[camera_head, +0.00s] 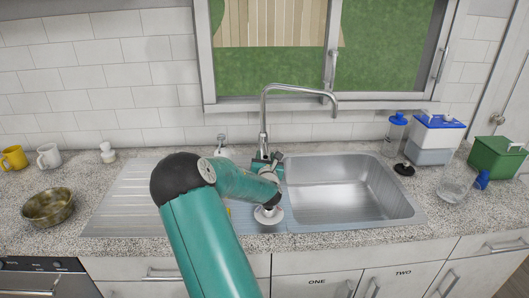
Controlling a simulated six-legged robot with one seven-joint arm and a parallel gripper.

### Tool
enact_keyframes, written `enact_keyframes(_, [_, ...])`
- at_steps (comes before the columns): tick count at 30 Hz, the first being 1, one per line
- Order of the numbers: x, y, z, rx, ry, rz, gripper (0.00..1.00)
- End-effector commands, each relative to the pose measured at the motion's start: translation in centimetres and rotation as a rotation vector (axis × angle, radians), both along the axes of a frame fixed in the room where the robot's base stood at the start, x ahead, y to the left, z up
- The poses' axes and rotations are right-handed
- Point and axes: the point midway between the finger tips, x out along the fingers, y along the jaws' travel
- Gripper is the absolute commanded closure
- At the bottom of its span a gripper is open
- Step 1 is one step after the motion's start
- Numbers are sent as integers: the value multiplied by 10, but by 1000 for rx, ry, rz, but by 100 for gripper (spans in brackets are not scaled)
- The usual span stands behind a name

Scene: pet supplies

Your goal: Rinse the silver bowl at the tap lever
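The tap (264,118) is a tall chrome spout that stands behind the sink and arches to the right. My gripper (272,160) is at the base of the tap, where the lever would be. My wrist and the gripper's small size hide its fingers and the lever, so I cannot tell whether they touch. The sink basin (345,190) looks empty. A brownish, dull metallic bowl (48,206) sits upright on the counter at the far left, away from my gripper. A clear or pale grey bowl (453,190) stands right of the sink. I cannot pick out a plainly silver bowl.
A ribbed drainboard (125,205) lies left of the basin. Yellow (14,158) and white (49,156) mugs stand at the left. A blue-capped bottle (394,135), a blue-lidded container (433,138) and a green bin (495,158) stand at the right. A window (290,50) is behind the tap.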

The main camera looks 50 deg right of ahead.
Motion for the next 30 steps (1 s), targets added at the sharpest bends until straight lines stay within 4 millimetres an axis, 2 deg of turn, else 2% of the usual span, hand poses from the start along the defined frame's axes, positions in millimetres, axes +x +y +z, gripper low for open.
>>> enact_keyframes(3, [13, -16, 0, -1, -1, 0, 62])
enact_keyframes(7, [24, -27, 0, 0, 0, 1, 62])
enact_keyframes(18, [29, -31, 0, 2, 0, 1, 62])
enact_keyframes(24, [28, -31, 0, 1, 0, 1, 100])
enact_keyframes(30, [29, -31, 1, 4, 2, 2, 100])
